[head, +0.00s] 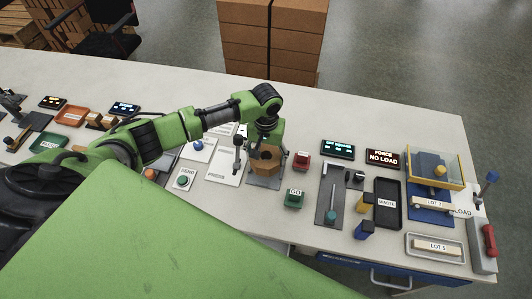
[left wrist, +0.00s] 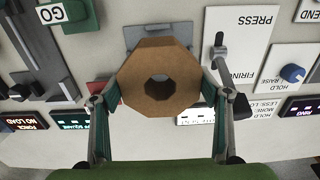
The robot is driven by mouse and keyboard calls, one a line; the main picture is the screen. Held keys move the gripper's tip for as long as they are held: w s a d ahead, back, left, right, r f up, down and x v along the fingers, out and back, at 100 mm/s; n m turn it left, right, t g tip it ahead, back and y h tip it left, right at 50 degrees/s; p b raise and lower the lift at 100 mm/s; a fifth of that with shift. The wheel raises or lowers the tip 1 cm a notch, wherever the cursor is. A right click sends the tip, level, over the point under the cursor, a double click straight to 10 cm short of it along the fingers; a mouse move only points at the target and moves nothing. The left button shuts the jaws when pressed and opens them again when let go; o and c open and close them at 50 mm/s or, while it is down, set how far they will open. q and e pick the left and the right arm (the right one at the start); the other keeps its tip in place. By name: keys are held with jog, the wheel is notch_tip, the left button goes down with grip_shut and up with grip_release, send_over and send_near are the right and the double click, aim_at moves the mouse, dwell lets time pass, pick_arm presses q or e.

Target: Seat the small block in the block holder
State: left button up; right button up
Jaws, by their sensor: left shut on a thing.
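A brown octagonal block (head: 264,165) with a round hole through its middle is between the fingers of my left gripper (head: 266,150). In the left wrist view the block (left wrist: 160,60) is gripped on two opposite sides by the fingers of my left gripper (left wrist: 162,92). A grey plate (head: 263,183), perhaps the block holder, lies under the block; it also shows behind the block in the left wrist view (left wrist: 146,34). The block hides most of it, and I cannot tell whether they touch. My right gripper is not in view.
A lever stand (head: 237,160) on a white PRESS panel is close left of the block. A red box (head: 301,160) and a green GO button (head: 293,198) are close right. Farther right are a lever plate (head: 331,195), a black WASTE tray (head: 387,204) and a yellow-framed case (head: 436,168).

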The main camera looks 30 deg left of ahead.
aim_at(266, 162)
pick_arm(q)
jog(key=shift+f+b, duration=0.55)
jog(key=shift+f, duration=0.95)
jog(key=shift+p, duration=0.45)
jog(key=shift+p, duration=0.45)
jog(key=shift+p, duration=0.35)
dwell(0.5)
jog(key=shift+f+b, duration=0.65)
jog(key=shift+f, duration=0.5)
